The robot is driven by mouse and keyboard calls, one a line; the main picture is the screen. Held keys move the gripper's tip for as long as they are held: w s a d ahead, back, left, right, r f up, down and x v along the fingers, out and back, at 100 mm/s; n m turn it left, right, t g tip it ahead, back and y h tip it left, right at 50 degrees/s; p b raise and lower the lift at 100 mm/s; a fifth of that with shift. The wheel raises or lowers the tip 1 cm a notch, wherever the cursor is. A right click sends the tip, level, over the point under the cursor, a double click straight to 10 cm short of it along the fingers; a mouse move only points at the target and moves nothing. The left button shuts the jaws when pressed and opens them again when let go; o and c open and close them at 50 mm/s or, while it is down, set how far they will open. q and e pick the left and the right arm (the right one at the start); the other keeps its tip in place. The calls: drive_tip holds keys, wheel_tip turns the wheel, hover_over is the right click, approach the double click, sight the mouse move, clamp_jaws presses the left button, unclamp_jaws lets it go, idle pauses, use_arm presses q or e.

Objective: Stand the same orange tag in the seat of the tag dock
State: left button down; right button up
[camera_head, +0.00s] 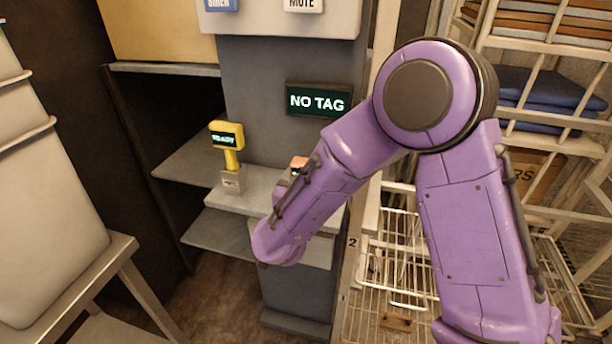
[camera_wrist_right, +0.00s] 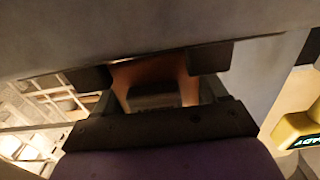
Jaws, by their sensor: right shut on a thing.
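The orange tag (camera_head: 298,162) shows in the head view just past my right forearm, above the grey ledge (camera_head: 258,192) under the NO TAG display (camera_head: 318,101). My forearm hides most of it. In the right wrist view the orange tag (camera_wrist_right: 150,73) lies between the dark fingers of my right gripper (camera_wrist_right: 150,68), which is shut on it. In the head view that gripper is hidden behind the arm. The dock's seat is hidden too, so I cannot tell whether the tag touches it. My left gripper is not in view.
A yellow tag (camera_head: 227,137) reading READY stands upright in a small holder (camera_head: 232,182) on the ledge's left part. It also shows at the right of the wrist view (camera_wrist_right: 298,128). A white wire rack (camera_head: 395,252) stands at right, a metal stand (camera_head: 95,265) at left.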

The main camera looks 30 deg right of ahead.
drive_tip(key=shift+f, duration=0.4)
idle(0.5)
drive_tip(key=o, duration=1)
drive_tip(key=b+v, duration=0.1)
drive_tip(key=v, duration=0.9)
drive_tip(key=shift+s+a, duration=0.15)
drive_tip(key=shift+a, duration=0.05)
drive_tip(key=shift+a, duration=0.1)
